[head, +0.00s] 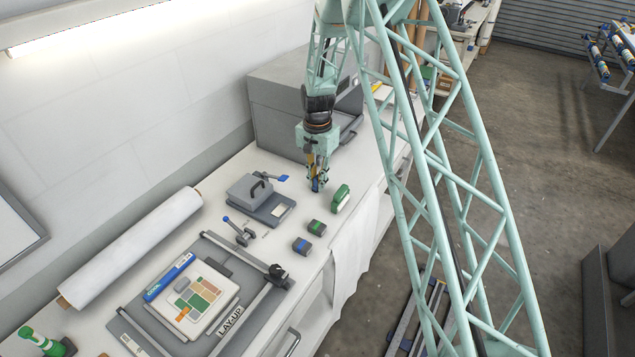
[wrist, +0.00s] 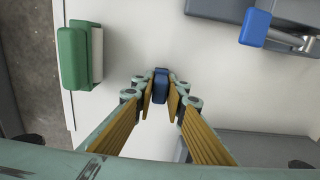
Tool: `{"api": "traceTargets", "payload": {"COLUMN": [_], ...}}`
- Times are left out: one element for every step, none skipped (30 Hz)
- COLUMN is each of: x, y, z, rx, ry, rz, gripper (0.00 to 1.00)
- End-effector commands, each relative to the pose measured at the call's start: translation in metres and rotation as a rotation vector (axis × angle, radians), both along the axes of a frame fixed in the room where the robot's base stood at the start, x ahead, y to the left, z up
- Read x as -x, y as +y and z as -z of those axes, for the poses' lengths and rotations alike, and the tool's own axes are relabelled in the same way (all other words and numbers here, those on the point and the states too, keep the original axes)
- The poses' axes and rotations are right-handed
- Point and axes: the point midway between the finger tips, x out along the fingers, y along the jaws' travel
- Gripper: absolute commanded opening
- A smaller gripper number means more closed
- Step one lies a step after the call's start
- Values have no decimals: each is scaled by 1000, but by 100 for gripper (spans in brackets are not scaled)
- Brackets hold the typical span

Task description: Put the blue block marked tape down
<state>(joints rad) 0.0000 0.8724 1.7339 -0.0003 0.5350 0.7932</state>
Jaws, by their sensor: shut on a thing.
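A small blue block (wrist: 160,86) is between the fingertips of my gripper (wrist: 160,92) in the wrist view, with one tan-padded finger on each side. In the head view my gripper (head: 318,181) points down over the white bench, and a bit of the blue block (head: 315,186) shows at its tips. The block is over or on bare bench top. I cannot tell whether its bottom touches the bench. Any marking on the block is not readable.
A green-and-white block (head: 340,198) stands close right of my gripper. A grey press with a blue-ended lever (head: 262,200) is to the left. Two small dark blocks, green-topped (head: 317,228) and blue-topped (head: 302,246), lie nearer. A grey cabinet (head: 280,118) stands behind.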

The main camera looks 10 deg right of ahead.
Motion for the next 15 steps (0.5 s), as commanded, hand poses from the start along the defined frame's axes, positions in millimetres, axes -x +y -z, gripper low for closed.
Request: {"api": "traceTargets", "payload": {"x": [0,0,0,0,0,0,0,0,0,0,0,0,0,0,0], "y": [0,0,0,0,0,0,0,0,0,0,0,0,0,0,0], "z": [0,1,2,2,3,4,3,3,3,3,3,3,3,3,3], "rx": [0,0,0,0,0,0,0,0,0,0,0,0,0,0,0], "ry": [0,0,0,0,0,0,0,0,0,0,0,0,0,0,0], "rz": [0,0,0,0,0,0,0,0,0,0,0,0,0,0,0], "gripper": [4,4,4,4,4,4,14,16,20,23,26,26,26,26,26]}}
